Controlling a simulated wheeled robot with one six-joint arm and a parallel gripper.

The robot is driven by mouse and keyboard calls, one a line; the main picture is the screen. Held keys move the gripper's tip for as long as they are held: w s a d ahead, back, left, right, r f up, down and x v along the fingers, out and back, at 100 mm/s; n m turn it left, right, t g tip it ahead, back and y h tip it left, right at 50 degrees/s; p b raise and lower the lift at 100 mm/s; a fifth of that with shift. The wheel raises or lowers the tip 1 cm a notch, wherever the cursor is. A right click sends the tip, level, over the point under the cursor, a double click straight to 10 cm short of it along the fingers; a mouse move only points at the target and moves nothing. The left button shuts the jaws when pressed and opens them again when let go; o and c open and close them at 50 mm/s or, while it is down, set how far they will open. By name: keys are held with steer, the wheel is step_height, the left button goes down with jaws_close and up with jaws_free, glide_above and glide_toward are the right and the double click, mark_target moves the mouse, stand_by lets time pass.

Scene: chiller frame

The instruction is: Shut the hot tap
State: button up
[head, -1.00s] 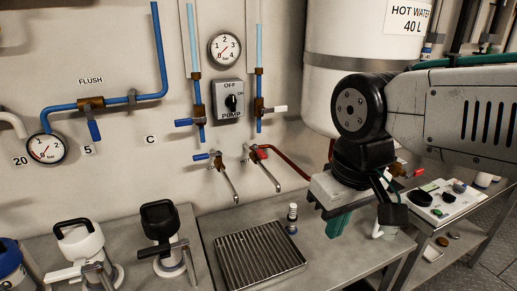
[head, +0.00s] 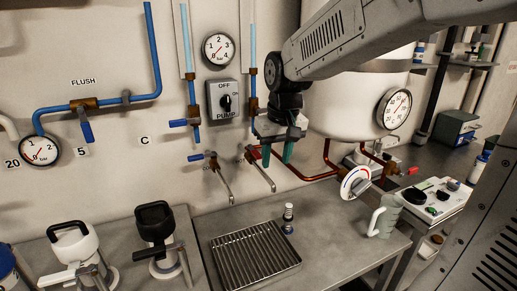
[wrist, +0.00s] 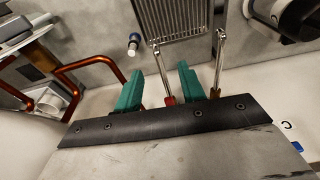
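The hot tap (head: 262,175) is on the wall, with a red handle and a thin metal spout angled down over the drip tray. My gripper (head: 277,161) is at this tap, its two teal fingers pointing down and apart. In the head view a finger partly hides the red handle. In the wrist view the red handle (wrist: 170,100) and spout (wrist: 161,66) show between the open fingers, nearer the right one; I cannot tell whether either finger touches. The blue-handled tap (head: 211,158) is just left of it, and also shows in the wrist view (wrist: 220,47).
Copper pipes (head: 312,176) run right of the hot tap under the white tank (head: 345,110). A pale jug (head: 384,218) stands on the counter's right.

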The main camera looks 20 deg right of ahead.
mark_target(257, 153)
steer(key=w+r+t, duration=0.3)
steer(key=w, duration=0.7)
steer(key=x, duration=0.5)
steer(key=d+x, duration=0.1)
steer(key=x, duration=0.1)
steer(key=shift+s+f, duration=0.1)
steer(key=shift+f, duration=0.25)
steer(key=shift+a, duration=0.1)
jaws_close()
